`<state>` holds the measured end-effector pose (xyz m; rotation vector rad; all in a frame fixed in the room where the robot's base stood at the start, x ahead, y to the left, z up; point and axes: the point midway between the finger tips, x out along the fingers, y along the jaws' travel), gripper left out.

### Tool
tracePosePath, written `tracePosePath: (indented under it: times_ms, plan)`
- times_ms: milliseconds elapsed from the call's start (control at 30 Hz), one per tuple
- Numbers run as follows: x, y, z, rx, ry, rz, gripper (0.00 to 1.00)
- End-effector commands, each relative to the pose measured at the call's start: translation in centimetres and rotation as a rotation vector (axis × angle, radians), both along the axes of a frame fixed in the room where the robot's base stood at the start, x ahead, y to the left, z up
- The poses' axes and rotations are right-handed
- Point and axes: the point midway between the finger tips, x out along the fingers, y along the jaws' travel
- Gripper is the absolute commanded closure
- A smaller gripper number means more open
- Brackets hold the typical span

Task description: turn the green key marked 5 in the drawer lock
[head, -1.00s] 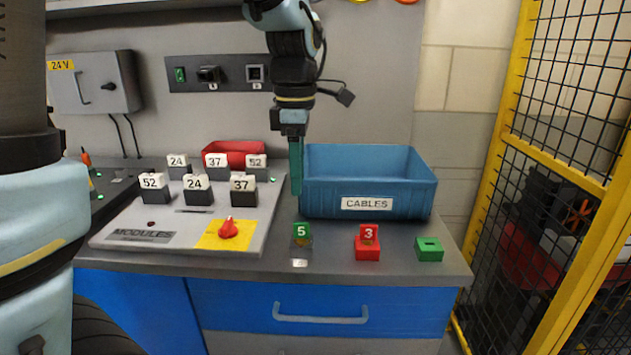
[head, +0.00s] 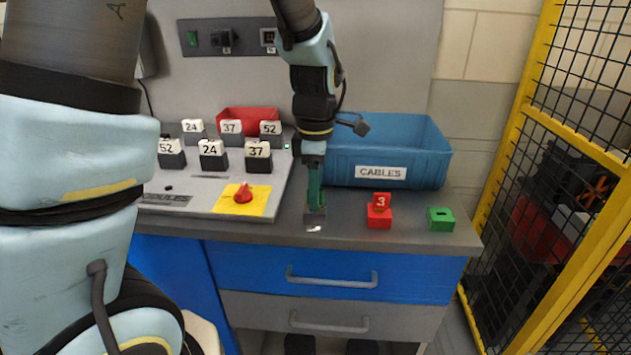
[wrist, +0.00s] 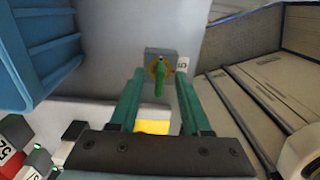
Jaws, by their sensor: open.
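The green key marked 5 (wrist: 158,77) stands in a grey lock block (wrist: 150,53) with a brass ring around it in the wrist view. A white tag with a 5 (wrist: 183,63) shows beside it. My gripper (wrist: 160,75) is open, with one green finger on each side of the key and visible gaps between. In the head view my gripper (head: 315,203) points down over the lock block (head: 314,219) at the counter's front, and its fingers hide most of the key.
A red block with a tag marked 3 (head: 380,216) and a green slotted block (head: 440,219) sit to the right. The blue CABLES bin (head: 430,150) is close behind. The modules panel (head: 215,201) with a red knob (head: 243,194) lies to the left.

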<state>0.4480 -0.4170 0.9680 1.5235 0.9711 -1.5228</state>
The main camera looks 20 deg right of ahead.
Motion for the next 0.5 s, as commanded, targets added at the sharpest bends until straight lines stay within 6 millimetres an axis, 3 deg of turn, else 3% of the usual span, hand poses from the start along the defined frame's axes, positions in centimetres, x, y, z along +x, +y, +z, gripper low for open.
tracePosePath:
  times_ms: [200,500]
  plan:
    - [0.0,-0.01,0.0,0.0,0.0,0.0,0.55]
    - [0.01,-0.02,0.03,-0.001,0.0,0.0,0.89]
